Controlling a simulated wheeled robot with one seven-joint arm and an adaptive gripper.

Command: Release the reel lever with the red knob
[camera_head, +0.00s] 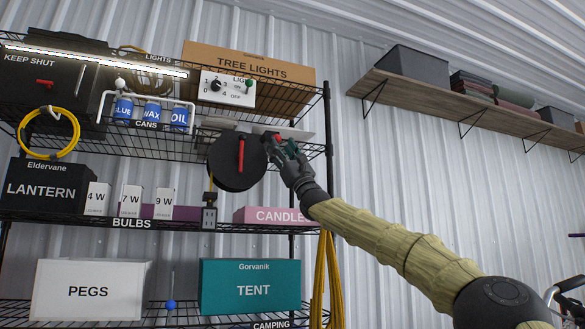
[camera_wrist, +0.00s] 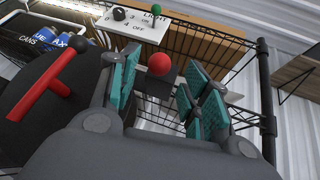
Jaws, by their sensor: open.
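A round red knob (camera_wrist: 160,64) on a dark block shows in the wrist view, between the teal-padded fingers of my open gripper (camera_wrist: 158,80). No finger is clearly touching it, and I cannot tell how deep it sits between them. In the head view the knob (camera_head: 277,138) is a small red spot at the gripper's tip, partly hidden. My gripper (camera_head: 286,148) is just right of the black round reel (camera_head: 222,170). A red bar (camera_head: 241,155) stands upright on the reel's face. It also shows at the left of the wrist view (camera_wrist: 45,92).
The wire shelf's black post (camera_head: 328,150) stands close to the right of my gripper. A candles box (camera_head: 270,215) is below. A yellow cord (camera_head: 322,270) hangs beneath.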

